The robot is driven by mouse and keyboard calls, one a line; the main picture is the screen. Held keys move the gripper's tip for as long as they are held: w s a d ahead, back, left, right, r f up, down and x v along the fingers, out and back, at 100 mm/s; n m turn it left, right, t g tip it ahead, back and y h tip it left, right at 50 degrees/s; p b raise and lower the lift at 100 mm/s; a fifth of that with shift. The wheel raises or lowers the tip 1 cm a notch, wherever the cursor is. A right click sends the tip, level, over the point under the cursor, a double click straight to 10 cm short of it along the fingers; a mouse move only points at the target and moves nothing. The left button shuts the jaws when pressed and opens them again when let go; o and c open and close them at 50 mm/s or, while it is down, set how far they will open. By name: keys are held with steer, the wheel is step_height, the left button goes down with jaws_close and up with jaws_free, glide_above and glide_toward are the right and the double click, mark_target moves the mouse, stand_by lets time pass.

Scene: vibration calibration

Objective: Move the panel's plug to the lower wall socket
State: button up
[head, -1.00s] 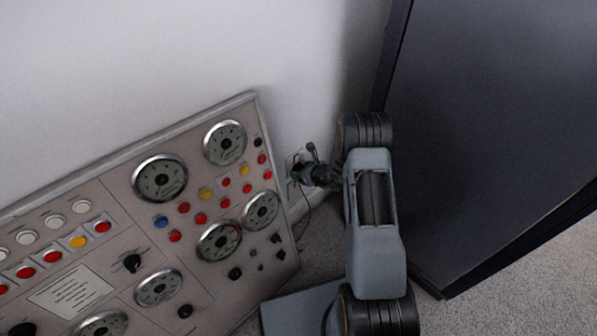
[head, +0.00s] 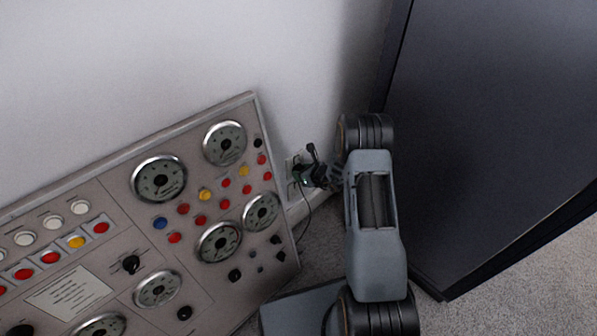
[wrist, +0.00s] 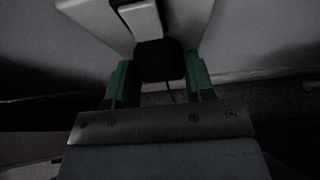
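The panel's plug (wrist: 160,62) is a black block in the wrist view, with a thin cord hanging below it. The green fingers of my gripper (wrist: 160,80) press against both its sides. A pale socket plate (wrist: 185,18) with a raised white block lies just beyond the plug; I cannot tell whether the plug is seated in it. In the head view my gripper (head: 308,174) is at the wall socket plate (head: 291,166), right of the panel (head: 75,240), and hides most of it. Upper and lower sockets cannot be told apart here.
The panel with dials and coloured buttons leans at the wall on the left. A large dark cabinet (head: 500,130) stands close on the right of my arm. A dark cord (head: 306,215) hangs down between panel and arm. Grey carpet (head: 540,270) is visible at the lower right.

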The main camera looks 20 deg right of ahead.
steer(key=c, duration=0.4)
steer(key=shift+s+d+b, duration=0.4)
steer(key=shift+s+b, duration=0.05)
steer(key=shift+s, duration=0.15)
stand_by(0.7)
steer(key=shift+s, duration=0.15)
stand_by(0.4)
steer(key=shift+s+d, duration=0.4)
steer(key=shift+s, duration=0.35)
steer(key=shift+s+d, duration=0.4)
steer(key=shift+s, duration=0.3)
steer(key=shift+b, duration=0.3)
steer(key=shift+w+a+f+b, duration=0.3)
steer(key=shift+f+b, duration=0.85)
steer(key=shift+f, duration=1.3)
steer(key=shift+w+a+f+b, duration=0.1)
steer(key=shift+w+f+b, duration=0.35)
steer(key=shift+f+b, duration=1.4)
steer(key=shift+w+a+f+b, duration=0.2)
steer(key=shift+w+f+b, duration=0.25)
steer(key=shift+f, duration=2.65)
steer(key=shift+w+a, duration=0.35)
steer(key=shift+w, duration=0.25)
